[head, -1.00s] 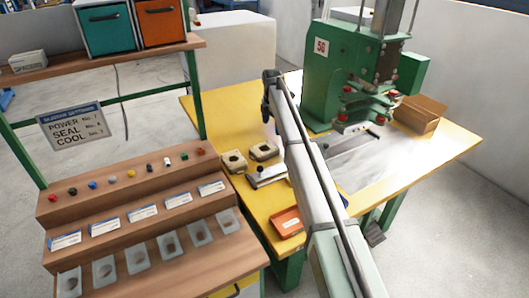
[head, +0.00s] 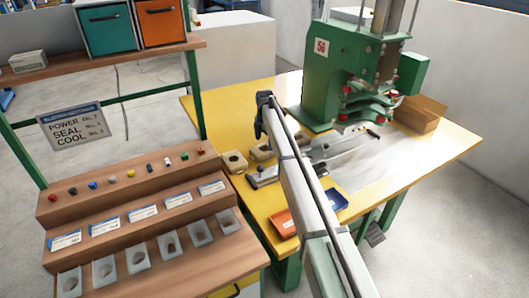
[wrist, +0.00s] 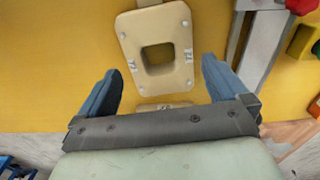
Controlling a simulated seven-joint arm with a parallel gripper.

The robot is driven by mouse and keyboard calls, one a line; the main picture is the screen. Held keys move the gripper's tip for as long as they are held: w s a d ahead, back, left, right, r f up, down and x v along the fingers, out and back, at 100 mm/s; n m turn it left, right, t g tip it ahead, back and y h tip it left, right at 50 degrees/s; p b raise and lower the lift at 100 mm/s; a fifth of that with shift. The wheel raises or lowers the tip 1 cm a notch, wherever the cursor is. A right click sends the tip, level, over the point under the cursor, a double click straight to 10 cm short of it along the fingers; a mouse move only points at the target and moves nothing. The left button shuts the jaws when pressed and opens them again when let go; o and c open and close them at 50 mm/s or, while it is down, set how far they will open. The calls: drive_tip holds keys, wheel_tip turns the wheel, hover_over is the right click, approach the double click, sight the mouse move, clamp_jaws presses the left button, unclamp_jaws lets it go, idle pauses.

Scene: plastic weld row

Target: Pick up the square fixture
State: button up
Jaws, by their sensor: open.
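A beige fixture block (wrist: 182,28) with a square, round-cornered hole lies on the yellow table in the wrist view. It appears to be the right one of two beige blocks (head: 262,154) in the head view, partly hidden by my arm. The other block (head: 234,161) sits to its left; only its edge (wrist: 165,105) shows in the wrist view, behind my gripper. My gripper (wrist: 160,74) is open and empty, its blue fingers apart on either side below the square-holed block in the picture. In the head view my gripper (head: 258,131) hangs just above the blocks.
A silver metal bar (wrist: 250,50) lies beside the blocks. An orange tray (head: 284,223) and a blue tray (head: 335,200) sit at the table's front. The green press (head: 335,75) and a cardboard box (head: 420,115) stand right. A stepped wooden rack (head: 120,200) stands left.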

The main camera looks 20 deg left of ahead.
sight(264, 147)
wheel_tip(264, 147, down, 5)
drive_tip(key=shift+r, duration=0.1)
idle(0.3)
drive_tip(key=c, duration=0.8)
drive_tip(key=shift+r, duration=0.1)
